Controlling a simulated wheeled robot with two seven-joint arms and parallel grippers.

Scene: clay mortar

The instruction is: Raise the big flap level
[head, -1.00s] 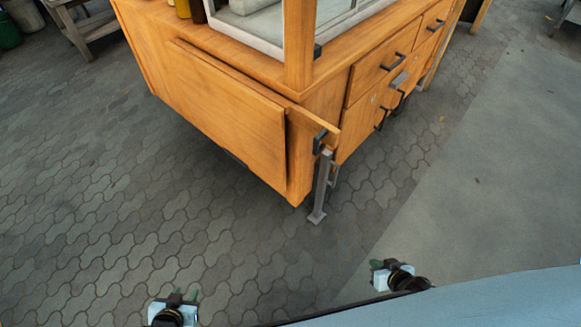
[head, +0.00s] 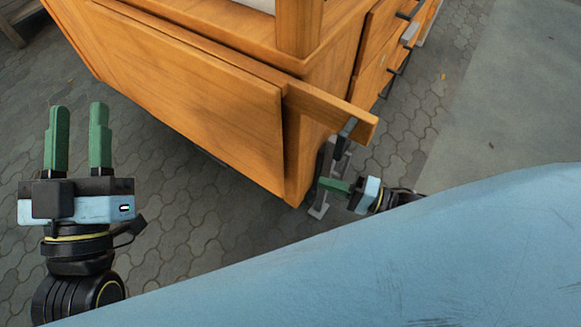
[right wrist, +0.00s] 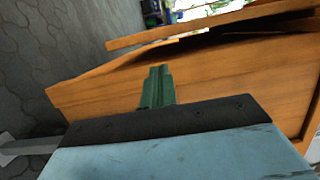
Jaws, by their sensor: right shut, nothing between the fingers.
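The big flap (head: 190,85) is a wide orange wooden panel hanging down against the near side of the wooden cart. Its top edge runs along the cart's counter. My left gripper (head: 78,140) is open and empty, fingers pointing up, in front of the flap's left part. My right gripper (head: 335,186) is shut and empty, beside the cart's near corner, close to the grey metal leg and below the wooden bar's end. In the right wrist view its green fingers (right wrist: 158,88) show in front of an orange wooden panel; whether they touch it I cannot tell.
A wooden bar (head: 335,107) with a dark handle (head: 345,135) sticks out past the cart's near corner. A grey metal leg (head: 320,205) stands below it. Drawers with handles (head: 408,38) line the right side. Paved ground is free at left.

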